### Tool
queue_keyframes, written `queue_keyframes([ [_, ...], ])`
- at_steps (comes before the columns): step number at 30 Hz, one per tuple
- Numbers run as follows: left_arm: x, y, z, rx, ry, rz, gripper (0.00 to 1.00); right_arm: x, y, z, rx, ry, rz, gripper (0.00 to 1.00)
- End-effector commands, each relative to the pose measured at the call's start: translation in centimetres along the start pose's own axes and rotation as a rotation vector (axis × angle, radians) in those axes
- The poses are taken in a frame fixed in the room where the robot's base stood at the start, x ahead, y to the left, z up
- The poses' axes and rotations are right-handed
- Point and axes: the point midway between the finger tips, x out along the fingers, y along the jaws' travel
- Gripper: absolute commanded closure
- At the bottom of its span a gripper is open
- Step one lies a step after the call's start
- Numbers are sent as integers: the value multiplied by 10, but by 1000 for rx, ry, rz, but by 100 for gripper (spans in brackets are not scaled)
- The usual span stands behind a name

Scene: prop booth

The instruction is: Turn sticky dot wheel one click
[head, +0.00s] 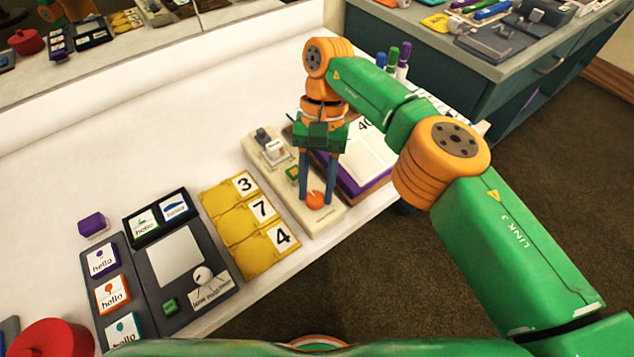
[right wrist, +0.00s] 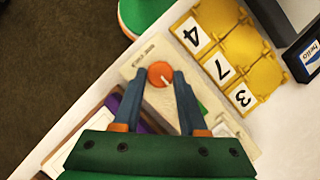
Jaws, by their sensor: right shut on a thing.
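The sticky dot wheel is a small round orange wheel (head: 315,200) on the near end of a long cream device (head: 331,220) on the white table. In the right wrist view the wheel (right wrist: 160,72) shows a pale line on its face. My right gripper (head: 317,196) points down over the device, its two blue-grey fingers on either side of the wheel and shut on it. The fingers (right wrist: 160,76) also flank it in the right wrist view. A green button (head: 292,173) sits farther up the device. My left gripper is not in view.
Yellow number cards (head: 237,238) showing 3, 7 and 4 lie left of the device. A purple-edged box or book (head: 348,187) is close on its right. A dark panel (head: 205,316) with picture buttons stands farther left. Bare table lies behind.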

Motion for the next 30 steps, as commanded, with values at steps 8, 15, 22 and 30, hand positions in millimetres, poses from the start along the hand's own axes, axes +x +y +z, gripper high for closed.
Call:
queue_keyframes([
  [8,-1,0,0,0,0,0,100,1,-1,0,-41,-1,18,100],
  [15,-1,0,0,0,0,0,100,2,-1,0,-50,-2,22,100],
  [22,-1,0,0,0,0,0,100,2,0,0,-49,-2,21,100],
  [30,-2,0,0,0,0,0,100,1,0,0,-49,-1,21,28],
])
